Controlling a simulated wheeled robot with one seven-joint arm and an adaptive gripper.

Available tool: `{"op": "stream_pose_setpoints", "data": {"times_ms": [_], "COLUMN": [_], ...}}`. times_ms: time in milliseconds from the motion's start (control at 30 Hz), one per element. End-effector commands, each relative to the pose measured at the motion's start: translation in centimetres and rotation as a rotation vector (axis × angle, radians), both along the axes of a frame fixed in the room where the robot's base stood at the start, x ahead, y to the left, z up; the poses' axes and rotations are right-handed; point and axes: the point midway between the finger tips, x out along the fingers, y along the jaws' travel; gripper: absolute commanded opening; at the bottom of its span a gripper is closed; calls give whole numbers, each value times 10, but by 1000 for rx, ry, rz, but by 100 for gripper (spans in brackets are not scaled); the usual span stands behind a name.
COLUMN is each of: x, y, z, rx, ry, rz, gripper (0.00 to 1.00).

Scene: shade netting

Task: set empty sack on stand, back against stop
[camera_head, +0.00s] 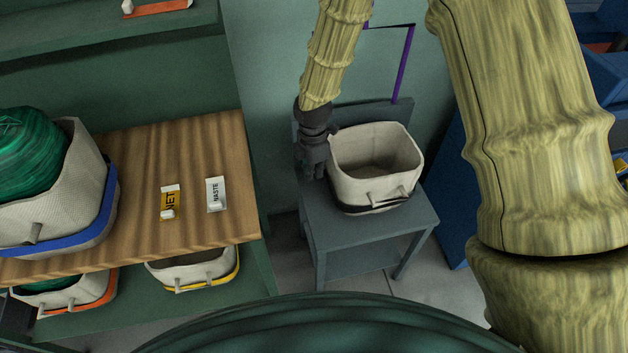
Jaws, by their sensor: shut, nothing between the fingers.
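The empty sack (376,165), an open cream fabric bag with a dark band at its base and small handles on its front, sits upright on the grey stand (330,225). The stand's raised back stop (365,114) rises behind the sack. Whether the sack's back touches the stop cannot be told from this angle. My gripper (314,172) is shut and empty at the sack's left side, pointing down over the stand's left part. It is very close to the sack's wall; contact cannot be made out.
A wooden shelf (222,160) at left holds a blue-based sack (60,200) with green netting, and tags marked NET (170,200) and WASTE (215,194). A yellow-banded sack (195,268) sits below. A purple frame (404,65) stands behind the stand; blue units are at right.

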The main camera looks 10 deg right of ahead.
Motion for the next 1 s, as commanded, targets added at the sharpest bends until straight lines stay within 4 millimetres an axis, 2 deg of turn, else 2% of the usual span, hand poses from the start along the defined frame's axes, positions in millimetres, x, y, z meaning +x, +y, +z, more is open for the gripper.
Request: {"op": "stream_pose_setpoints", "data": {"times_ms": [200,467,567,1000], "x": [0,1,3,16], "y": [0,-3,-9,-47], "z": [24,33,31,26], "rx": [0,-1,-4,-21], "ry": [-2,0,1,-2], "rz": [-1,-52,-172,-996], "gripper": [0,0,0,0]}}
